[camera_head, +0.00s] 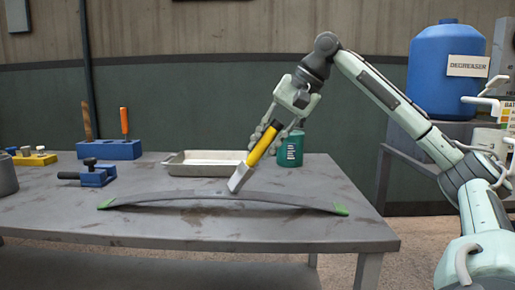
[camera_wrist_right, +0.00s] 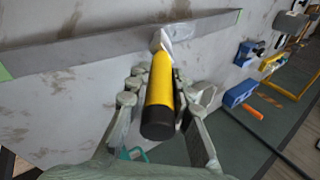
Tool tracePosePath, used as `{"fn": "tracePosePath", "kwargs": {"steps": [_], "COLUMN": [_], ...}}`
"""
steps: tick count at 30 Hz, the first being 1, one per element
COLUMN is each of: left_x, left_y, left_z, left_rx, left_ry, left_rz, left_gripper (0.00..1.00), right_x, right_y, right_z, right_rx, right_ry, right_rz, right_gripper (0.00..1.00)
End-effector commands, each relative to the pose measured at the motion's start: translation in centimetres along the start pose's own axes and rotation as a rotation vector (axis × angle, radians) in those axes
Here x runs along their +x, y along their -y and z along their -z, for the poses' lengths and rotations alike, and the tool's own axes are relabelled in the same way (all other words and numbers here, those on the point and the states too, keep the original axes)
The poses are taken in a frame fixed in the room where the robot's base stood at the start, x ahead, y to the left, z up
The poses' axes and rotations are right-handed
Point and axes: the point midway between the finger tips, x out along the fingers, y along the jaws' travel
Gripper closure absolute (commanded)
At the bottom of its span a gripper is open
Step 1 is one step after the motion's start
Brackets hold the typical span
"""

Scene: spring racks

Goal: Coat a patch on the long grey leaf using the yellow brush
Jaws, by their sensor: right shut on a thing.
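The long grey leaf (camera_head: 180,198) is a thin arched strip with green ends, lying across the front of the table. It also crosses the top of the right wrist view (camera_wrist_right: 90,47). My right gripper (camera_head: 273,124) is shut on the yellow brush (camera_head: 264,143), which is tilted with its pale head down at the middle of the leaf. The head appears to meet the leaf's top face. In the right wrist view the brush (camera_wrist_right: 160,85) points away from me, and a lighter, shiny area shows on the leaf beside its head. My left gripper is out of view.
A shallow metal tray (camera_head: 205,169) stands behind the leaf, with a green can (camera_head: 290,149) to its right. Blue blocks (camera_head: 108,150) with tools and a yellow holder (camera_head: 35,159) are at left. The table front (camera_head: 290,225) is bare. A blue degreaser drum (camera_head: 440,85) stands behind right.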

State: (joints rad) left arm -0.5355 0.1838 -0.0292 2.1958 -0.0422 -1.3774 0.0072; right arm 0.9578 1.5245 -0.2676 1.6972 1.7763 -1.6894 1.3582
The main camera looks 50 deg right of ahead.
Motion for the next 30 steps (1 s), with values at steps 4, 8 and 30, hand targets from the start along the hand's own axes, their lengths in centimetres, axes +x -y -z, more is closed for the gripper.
{"fn": "tracePosePath", "kwargs": {"steps": [4,8,30], "left_x": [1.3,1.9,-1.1], "left_y": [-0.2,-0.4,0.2], "left_z": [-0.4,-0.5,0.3], "left_rx": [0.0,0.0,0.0], "left_ry": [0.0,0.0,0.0], "left_rz": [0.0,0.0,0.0], "left_gripper": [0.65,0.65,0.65], "right_x": [-0.4,-1.0,0.7], "right_y": [-1.4,-2.2,0.7], "right_z": [0.4,0.7,-0.3], "right_rx": [0.0,0.002,-0.002], "right_ry": [-0.003,-0.003,0.001], "right_rz": [0.0,0.001,-0.002], "right_gripper": [1.0,1.0,1.0]}}
